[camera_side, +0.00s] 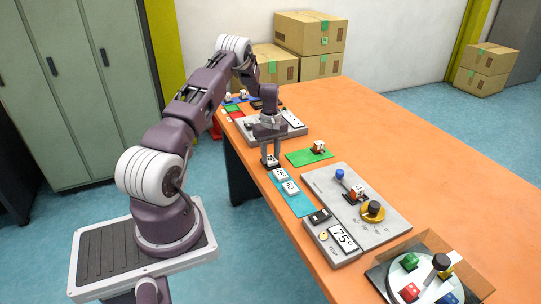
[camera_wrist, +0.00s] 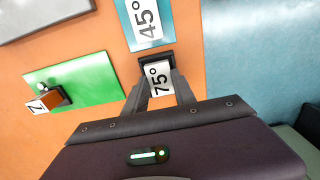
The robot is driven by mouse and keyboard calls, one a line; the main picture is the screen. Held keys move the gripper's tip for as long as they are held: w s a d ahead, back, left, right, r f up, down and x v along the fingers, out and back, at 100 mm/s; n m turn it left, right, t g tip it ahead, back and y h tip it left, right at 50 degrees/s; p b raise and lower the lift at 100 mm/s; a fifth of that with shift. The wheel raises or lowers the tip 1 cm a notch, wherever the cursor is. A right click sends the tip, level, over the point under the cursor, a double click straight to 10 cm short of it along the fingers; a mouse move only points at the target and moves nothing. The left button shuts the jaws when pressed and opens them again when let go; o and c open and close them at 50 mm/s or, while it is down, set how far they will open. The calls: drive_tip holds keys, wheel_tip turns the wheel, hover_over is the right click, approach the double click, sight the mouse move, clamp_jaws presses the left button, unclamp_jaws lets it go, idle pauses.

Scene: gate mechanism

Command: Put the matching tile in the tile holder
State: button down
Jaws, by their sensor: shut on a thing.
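My gripper (camera_side: 270,158) hangs over the left edge area of the orange table, just past the far end of the blue mat. In the wrist view my gripper (camera_wrist: 160,88) has its fingers on either side of a white tile marked 75° (camera_wrist: 159,75), with a dark part at its far edge. The gripper is shut on this tile. I cannot tell whether the tile touches the table. A 45° tile (camera_wrist: 148,18) lies on the blue mat (camera_wrist: 128,22).
A green mat (camera_side: 300,159) with a small block (camera_side: 318,146) lies right of my gripper. A grey board with a blue knob (camera_side: 340,174) and a yellow dial (camera_side: 373,211) stands nearer. A round tray (camera_side: 420,278) is at the near end. The table's right side is clear.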

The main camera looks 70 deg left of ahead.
drive_tip(key=shift+f, duration=0.15)
drive_tip(key=c, duration=0.9)
unclamp_jaws()
drive_tip(key=shift+c, duration=0.2)
